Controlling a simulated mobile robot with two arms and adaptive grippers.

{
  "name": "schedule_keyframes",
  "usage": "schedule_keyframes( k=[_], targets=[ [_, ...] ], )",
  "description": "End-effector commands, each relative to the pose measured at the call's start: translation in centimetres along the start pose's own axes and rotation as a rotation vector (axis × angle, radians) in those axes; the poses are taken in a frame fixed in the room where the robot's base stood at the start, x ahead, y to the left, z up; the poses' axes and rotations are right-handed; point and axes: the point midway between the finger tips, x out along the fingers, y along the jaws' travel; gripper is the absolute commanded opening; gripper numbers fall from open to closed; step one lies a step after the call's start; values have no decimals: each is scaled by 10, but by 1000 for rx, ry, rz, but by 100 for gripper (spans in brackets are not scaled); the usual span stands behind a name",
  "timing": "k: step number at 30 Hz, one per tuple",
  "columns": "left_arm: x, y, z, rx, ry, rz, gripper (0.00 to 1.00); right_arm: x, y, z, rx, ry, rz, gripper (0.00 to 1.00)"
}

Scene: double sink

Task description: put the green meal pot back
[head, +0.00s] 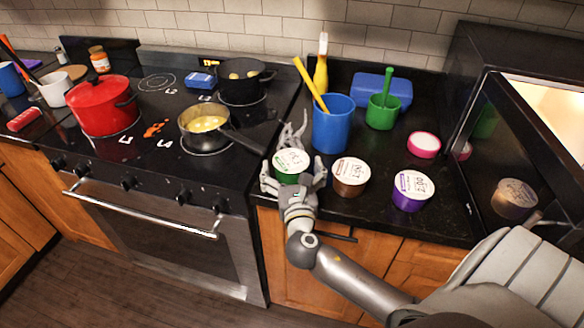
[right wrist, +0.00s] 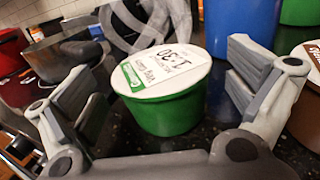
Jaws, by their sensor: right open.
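The green meal pot (head: 291,163) has a white lid with black writing. It stands upright on the dark counter, at the counter's left end beside the stove. My right gripper (head: 293,182) is open, with its fingers on either side of the pot. In the right wrist view, the green pot (right wrist: 165,95) sits between the open fingers, with a gap visible at each side. A brown pot (head: 350,177) and a purple pot (head: 413,190) with similar white lids stand to its right. My left gripper is not in view.
A blue cup (head: 332,125) and a grey slatted object (head: 293,133) stand behind the green pot. A pan (head: 207,125) on the stove points its handle toward it. A green cup (head: 382,110), a pink-rimmed lid (head: 424,145) and an open microwave (head: 520,130) are to the right.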

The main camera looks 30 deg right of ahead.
Motion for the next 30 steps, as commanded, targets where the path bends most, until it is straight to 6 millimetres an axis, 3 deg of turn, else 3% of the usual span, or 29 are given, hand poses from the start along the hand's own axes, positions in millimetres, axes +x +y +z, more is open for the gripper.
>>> schedule_keyframes(
  k=[18, 30],
  targets=[
    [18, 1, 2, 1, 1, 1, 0, -107, 0, -2, 1, 1, 0, 100],
    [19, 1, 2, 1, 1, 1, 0, -120, 0, 1, 2, -2, 0, 100]
  ],
)
